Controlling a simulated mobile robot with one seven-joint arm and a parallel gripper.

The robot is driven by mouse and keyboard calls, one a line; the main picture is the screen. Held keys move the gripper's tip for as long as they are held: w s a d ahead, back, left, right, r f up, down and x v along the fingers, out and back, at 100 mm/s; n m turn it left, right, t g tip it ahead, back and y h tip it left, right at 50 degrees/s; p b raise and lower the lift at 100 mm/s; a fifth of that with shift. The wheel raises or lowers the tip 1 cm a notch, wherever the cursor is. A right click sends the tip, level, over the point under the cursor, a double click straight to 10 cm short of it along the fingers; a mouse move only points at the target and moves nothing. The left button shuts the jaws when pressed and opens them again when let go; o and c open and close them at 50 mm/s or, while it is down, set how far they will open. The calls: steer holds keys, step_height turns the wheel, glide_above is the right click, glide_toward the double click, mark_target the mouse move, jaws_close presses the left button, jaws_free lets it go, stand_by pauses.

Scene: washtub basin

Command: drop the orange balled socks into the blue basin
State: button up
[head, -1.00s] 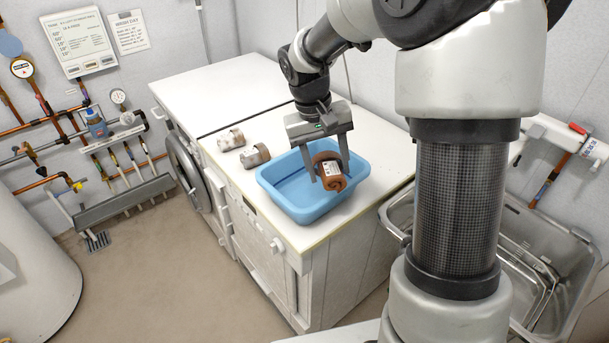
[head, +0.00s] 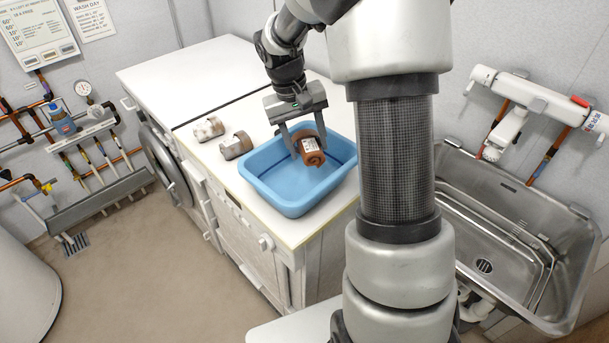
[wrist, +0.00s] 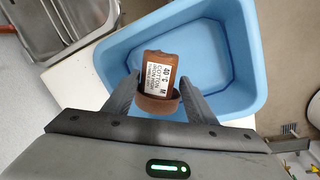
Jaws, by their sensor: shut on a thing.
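The orange-brown balled socks (head: 311,151), with a white printed label, are held between the fingers of my gripper (head: 306,146). The blue basin (head: 297,207) stands on the white counter top, and the socks are over its interior in the head view. In the wrist view the socks (wrist: 159,80) sit between the two grey fingers of my gripper (wrist: 160,95), with the blue basin (wrist: 230,103) beneath and behind them. How high the socks are above the basin floor is hard to tell. The basin looks empty.
A white sock ball (head: 208,129) and a grey-brown one (head: 236,145) lie on the counter left of the basin. A steel sink (head: 500,215) is at the right. A front-loading washer (head: 168,170) stands at the left, with pipes on the wall behind.

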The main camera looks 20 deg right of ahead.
steer(key=shift+f, duration=0.65)
steer(key=o, duration=1.2)
steer(key=shift+r, duration=0.15)
steer(key=p+v, duration=0.1)
steer(key=v, duration=1.6)
steer(key=shift+r+p, duration=0.15)
steer(key=shift+p, duration=0.2)
